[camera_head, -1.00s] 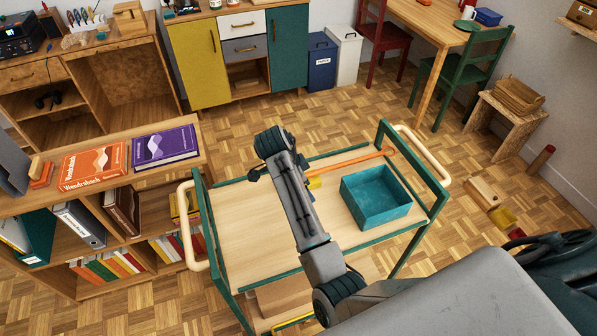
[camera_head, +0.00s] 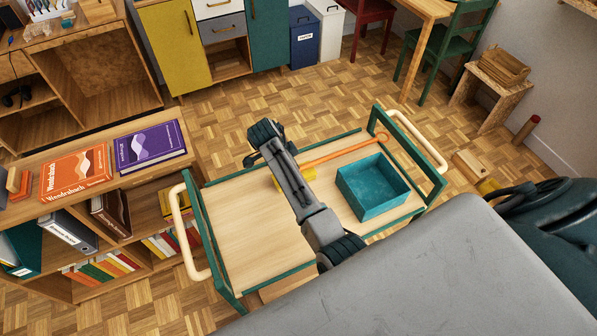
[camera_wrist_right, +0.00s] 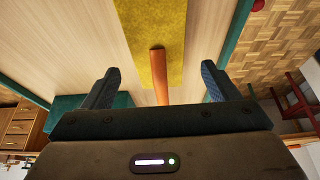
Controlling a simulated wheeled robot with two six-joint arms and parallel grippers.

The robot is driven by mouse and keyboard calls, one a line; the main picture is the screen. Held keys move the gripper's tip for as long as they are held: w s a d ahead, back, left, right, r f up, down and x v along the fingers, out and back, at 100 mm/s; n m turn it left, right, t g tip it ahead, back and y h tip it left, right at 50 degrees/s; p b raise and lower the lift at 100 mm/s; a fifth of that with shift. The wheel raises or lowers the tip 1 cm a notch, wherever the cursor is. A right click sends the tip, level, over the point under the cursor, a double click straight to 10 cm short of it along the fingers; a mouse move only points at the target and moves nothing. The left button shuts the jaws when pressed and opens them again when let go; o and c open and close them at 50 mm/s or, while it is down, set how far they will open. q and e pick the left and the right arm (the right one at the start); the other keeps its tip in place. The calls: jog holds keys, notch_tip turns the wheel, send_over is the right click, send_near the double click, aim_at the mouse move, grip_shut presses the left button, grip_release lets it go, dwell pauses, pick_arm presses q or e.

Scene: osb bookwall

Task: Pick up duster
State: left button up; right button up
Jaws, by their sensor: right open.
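The duster, with an orange handle (camera_head: 345,151) and a yellow head (camera_head: 281,184), lies on the upper deck of the cart (camera_head: 238,222). My right arm crosses over it in the head view and hides part of it. In the right wrist view the flat yellow head (camera_wrist_right: 158,20) is ahead, and the handle (camera_wrist_right: 160,78) runs between the fingers of my right gripper (camera_wrist_right: 160,82). The gripper is open and empty; I cannot tell how far above the handle it is. My left gripper is not in view.
A teal open box (camera_head: 372,188) stands on the deck to the right of my arm. The cart has raised green end frames with cream handles (camera_head: 418,141). A bookshelf (camera_head: 95,205) stands close on the left. The deck's left part is clear.

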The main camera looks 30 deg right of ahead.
jog(key=shift+p+x, duration=0.35)
jog(key=shift+x, duration=0.85)
jog(key=shift+s+d+f, duration=0.15)
jog(key=shift+d+f, duration=0.1)
jog(key=shift+d, duration=0.1)
jog(key=shift+f, duration=0.1)
jog(key=shift+c, duration=0.2)
jog(key=c, duration=1.1)
jog(key=shift+c, duration=0.7)
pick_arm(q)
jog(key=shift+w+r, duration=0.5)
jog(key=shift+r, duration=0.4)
